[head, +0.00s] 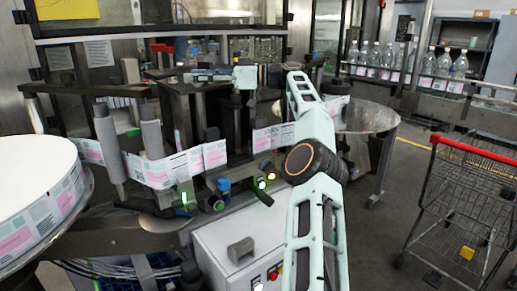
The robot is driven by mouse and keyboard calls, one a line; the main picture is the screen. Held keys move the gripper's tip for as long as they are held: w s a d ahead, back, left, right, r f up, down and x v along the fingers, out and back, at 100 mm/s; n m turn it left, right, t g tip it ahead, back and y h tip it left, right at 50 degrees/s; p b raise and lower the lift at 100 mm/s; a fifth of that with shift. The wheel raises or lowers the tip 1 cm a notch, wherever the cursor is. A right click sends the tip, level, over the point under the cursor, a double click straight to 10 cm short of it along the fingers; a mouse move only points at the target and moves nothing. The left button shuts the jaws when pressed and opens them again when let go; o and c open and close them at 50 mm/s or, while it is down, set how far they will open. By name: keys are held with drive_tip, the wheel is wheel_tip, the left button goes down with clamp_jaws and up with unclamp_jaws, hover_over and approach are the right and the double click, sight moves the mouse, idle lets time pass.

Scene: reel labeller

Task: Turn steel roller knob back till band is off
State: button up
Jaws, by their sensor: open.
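The label band (155,172), white with pink and pale green print, runs from the big reel (30,180) at the left past upright rollers toward the middle of the machine. It lies against a light grey roller (108,145) and a darker grey roller (151,135). A farther stretch of band (272,136) shows beside my forearm. I cannot tell which upright part is the steel roller knob. My arm rises from the bottom, and its wrist bends left at the top. My gripper (244,96) appears small there among dark machine parts; its jaws are open, with nothing seen between them.
A white control box (240,245) with a grey handle and buttons stands below. A round steel table (365,117) is behind my arm. Bottles (428,65) stand on a conveyor at the back right. A red-handled cart (470,190) stands right.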

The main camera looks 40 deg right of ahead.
drive_tip(key=shift+s+f+m+t+h+b, duration=0.15)
drive_tip(key=shift+m+t+h+b, duration=0.6)
drive_tip(key=shift+b, duration=2.2)
drive_tip(key=shift+w+f+m+t+h+b, duration=0.15)
drive_tip(key=shift+m+t+h+b, duration=0.6)
drive_tip(key=shift+b, duration=2.2)
drive_tip(key=m+t+h+b, duration=0.1)
drive_tip(key=h+b, duration=0.1)
drive_tip(key=b, duration=0.3)
drive_tip(key=shift+s+a, duration=0.1)
